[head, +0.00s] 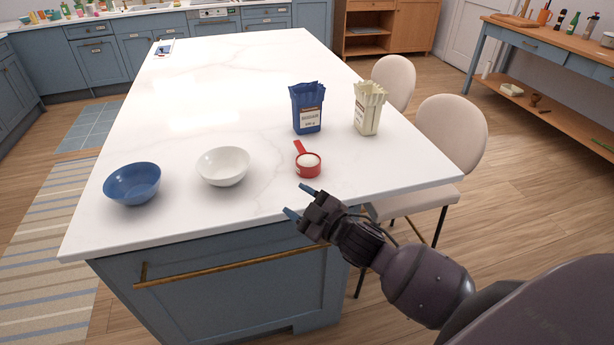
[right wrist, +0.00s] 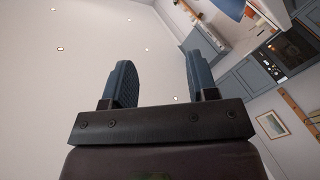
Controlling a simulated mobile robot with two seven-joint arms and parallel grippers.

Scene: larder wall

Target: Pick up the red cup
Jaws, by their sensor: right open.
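The red cup (head: 308,170) is a small measuring cup with a red handle pointing back and left. It stands on the white island top near the front edge and holds something white. My right gripper (head: 299,201) is open and empty, just in front of the cup and apart from it, by the counter's front edge. In the right wrist view the two blue fingers of my right gripper (right wrist: 160,85) are spread with nothing between them. The cup does not show in that view. My left gripper is not in view.
A white bowl (head: 223,179) and a blue bowl (head: 133,198) stand left of the cup. A blue bag (head: 307,118) and a cream bag (head: 367,115) stand behind it. Two chairs (head: 452,132) are at the right side. The counter's far part is mostly clear.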

